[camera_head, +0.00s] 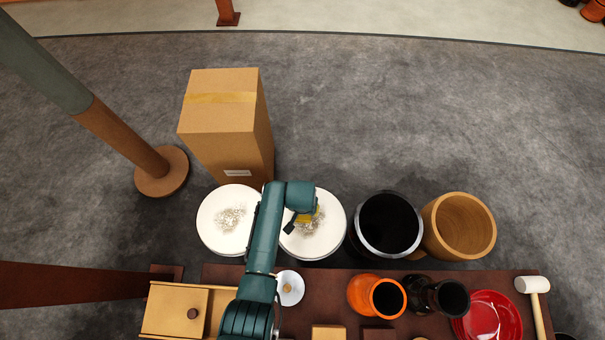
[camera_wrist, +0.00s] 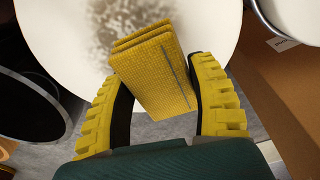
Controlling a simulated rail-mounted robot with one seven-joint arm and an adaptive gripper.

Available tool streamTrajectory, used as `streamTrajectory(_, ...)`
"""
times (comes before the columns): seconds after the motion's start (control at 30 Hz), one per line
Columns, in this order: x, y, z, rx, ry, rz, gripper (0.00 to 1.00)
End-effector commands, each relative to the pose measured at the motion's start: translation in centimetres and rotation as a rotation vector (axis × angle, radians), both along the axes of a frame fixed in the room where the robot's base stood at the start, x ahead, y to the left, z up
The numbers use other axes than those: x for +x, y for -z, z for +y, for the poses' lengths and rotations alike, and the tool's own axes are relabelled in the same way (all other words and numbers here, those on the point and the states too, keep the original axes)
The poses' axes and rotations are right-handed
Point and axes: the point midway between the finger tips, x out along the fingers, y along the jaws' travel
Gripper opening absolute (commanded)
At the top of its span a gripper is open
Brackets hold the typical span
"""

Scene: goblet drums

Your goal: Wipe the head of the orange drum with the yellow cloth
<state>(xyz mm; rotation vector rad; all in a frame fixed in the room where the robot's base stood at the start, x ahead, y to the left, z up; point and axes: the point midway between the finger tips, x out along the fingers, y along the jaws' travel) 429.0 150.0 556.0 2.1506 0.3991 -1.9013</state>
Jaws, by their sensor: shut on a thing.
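The yellow cloth (camera_wrist: 152,75) is a folded, ribbed pad between the two yellow-padded fingers of my gripper (camera_wrist: 160,95), which is shut on it. In the head view, the yellow cloth (camera_head: 309,217) shows partly below my wrist. My gripper (camera_head: 300,219) is over a round white drum head (camera_head: 328,238) with a grey-brown speckled smudge. That head and its smudge (camera_wrist: 112,28) also lie under the cloth in the wrist view. I cannot tell whether the cloth touches it. This drum's body colour is hidden.
A second smudged white head (camera_head: 213,236) is close on the left, with a cardboard box (camera_head: 222,125) behind it. A black silver-rimmed drum (camera_head: 389,222) and an open wooden drum (camera_head: 460,225) stand right. The bench (camera_head: 325,281) holds a red plate (camera_head: 490,316) and mallet (camera_head: 533,286).

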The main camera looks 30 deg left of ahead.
Motion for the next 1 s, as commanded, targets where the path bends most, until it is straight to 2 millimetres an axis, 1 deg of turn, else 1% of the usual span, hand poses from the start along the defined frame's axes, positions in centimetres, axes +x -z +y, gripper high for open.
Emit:
streamTrajectory(0.03, -0.1, -0.9, -0.1, -0.001, 0.001, 0.002, 0.22)
streamTrajectory(0.4, 0.0, -4.2, -0.3, -0.001, 0.006, 0.002, 0.22)
streamTrajectory(0.5, 0.0, -4.8, -0.4, -0.001, 0.007, 0.003, 0.22)
streamTrajectory(1.0, 0.0, -4.9, -0.4, -0.001, 0.008, 0.002, 0.22)
